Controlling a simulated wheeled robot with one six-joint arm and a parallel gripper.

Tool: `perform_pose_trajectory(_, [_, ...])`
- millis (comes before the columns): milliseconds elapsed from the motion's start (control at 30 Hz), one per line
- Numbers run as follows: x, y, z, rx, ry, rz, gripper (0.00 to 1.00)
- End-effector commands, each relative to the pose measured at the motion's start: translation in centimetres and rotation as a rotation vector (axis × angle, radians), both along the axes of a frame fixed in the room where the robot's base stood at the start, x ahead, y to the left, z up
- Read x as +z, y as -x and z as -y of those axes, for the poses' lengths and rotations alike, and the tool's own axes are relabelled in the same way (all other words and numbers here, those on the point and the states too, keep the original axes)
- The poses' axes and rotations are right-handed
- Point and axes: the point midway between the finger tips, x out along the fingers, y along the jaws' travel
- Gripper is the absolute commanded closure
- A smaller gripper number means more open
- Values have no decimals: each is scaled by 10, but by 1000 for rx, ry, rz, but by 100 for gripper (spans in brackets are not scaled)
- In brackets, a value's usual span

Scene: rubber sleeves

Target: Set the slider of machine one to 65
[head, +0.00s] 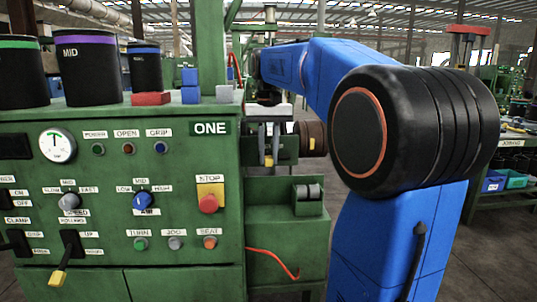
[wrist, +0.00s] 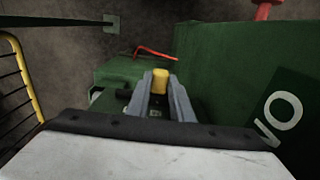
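Machine one is the green cabinet with the ONE plate (head: 210,128) at the left of the head view. Its front carries knobs, buttons, levers and a round dial (head: 57,145). No numbered slider scale is readable. My gripper (head: 268,150) points down just right of the cabinet, above a lower green part. A small yellow piece (head: 268,161) shows between its fingertips. In the wrist view my gripper's grey fingers (wrist: 161,88) stand on both sides of this yellow piece (wrist: 160,80). I cannot tell whether they press on it.
Black canisters (head: 92,70) and coloured blocks stand on the cabinet top. A brown roller (head: 312,138) is right of my gripper. A red cable (head: 273,262) hangs below.

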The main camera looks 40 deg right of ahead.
Motion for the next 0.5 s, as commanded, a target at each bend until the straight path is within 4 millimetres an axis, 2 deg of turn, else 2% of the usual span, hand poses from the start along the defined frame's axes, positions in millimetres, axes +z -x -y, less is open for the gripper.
perform_pose_trajectory(500, [0,10,18,0,0,0,100])
